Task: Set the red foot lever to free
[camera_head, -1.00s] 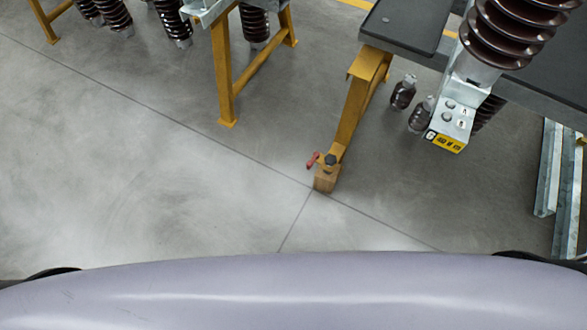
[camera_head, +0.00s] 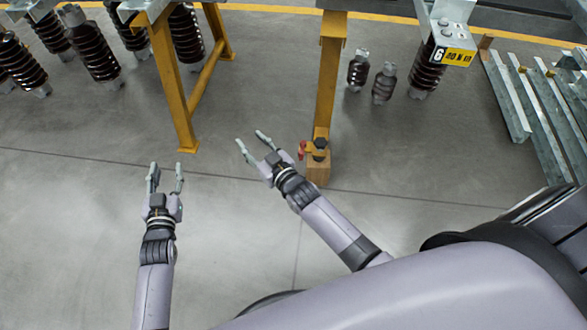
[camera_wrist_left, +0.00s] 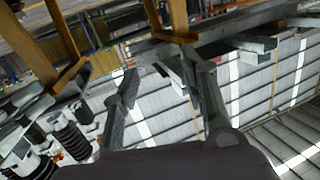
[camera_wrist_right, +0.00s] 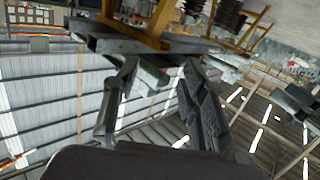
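My left gripper (camera_head: 165,172) is open and empty, further left over bare floor. The wrist views show the open fingers of the left gripper (camera_wrist_left: 165,85) and the right gripper (camera_wrist_right: 150,85); I cannot make out the lever there.
A yellow trestle (camera_head: 172,80) stands at the left, with several brown ribbed insulators (camera_head: 97,50) behind it. Small insulators (camera_head: 383,84) stand on the floor right of the yellow leg. Galvanised steel beams (camera_head: 520,95) lie at the right. The floor at front left is clear.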

